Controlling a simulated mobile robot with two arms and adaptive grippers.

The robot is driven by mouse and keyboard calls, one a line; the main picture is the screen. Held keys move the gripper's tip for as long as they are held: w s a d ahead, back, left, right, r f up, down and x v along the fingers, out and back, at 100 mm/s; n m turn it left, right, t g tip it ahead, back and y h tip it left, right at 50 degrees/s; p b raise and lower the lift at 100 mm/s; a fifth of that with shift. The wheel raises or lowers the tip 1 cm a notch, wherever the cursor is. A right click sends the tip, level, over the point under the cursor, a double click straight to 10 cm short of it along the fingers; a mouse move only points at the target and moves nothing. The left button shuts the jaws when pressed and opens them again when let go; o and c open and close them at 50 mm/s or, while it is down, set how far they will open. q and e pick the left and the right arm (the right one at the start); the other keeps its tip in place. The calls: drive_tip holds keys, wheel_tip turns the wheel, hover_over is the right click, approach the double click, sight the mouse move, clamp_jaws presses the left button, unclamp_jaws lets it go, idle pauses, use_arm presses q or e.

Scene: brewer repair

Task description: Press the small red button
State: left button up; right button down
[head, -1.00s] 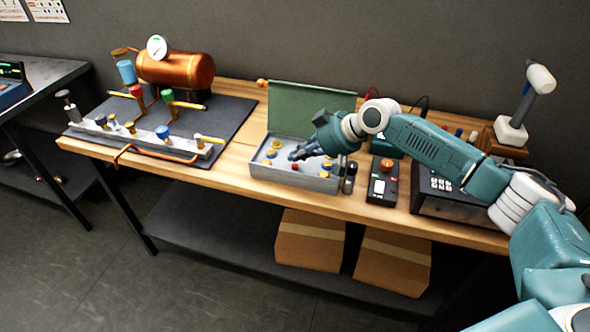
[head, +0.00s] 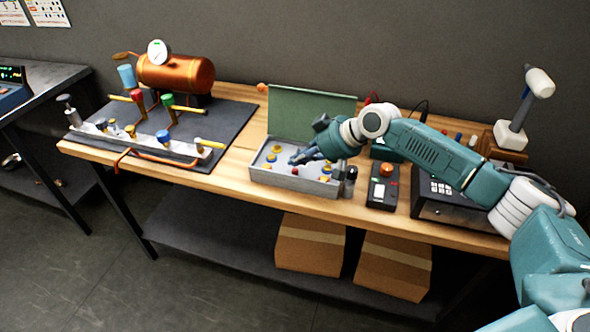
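A small red part (head: 295,171) shows inside the open grey box (head: 300,184) on the wooden workbench, among several yellow and blue parts. A black control unit (head: 381,194) to the right of the box has a larger orange-red button (head: 387,170) on its top. My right gripper (head: 297,158) reaches in from the right and hangs over the box, pointing left and down. Its fingertips are just above the small red part; whether they touch anything is too small to tell. The finger gap is unclear. My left gripper is not in view.
The green lid (head: 310,112) stands open behind the box. A copper tank (head: 177,73) and a valve rail (head: 150,142) stand on a dark mat at the left. A dark keypad device (head: 436,204) stands right of the control unit. Cardboard boxes (head: 310,243) are on the lower shelf.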

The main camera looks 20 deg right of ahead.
sight(297, 171)
drive_tip(key=shift+f, duration=0.1)
idle(0.3)
drive_tip(key=shift+f, duration=0.35)
drive_tip(key=shift+f, duration=0.4)
idle(0.8)
drive_tip(key=shift+r+p, duration=0.55)
drive_tip(key=shift+r, duration=0.25)
wheel_tip(297, 171, up, 5)
drive_tip(key=p, duration=0.4)
drive_tip(key=shift+p, duration=0.3)
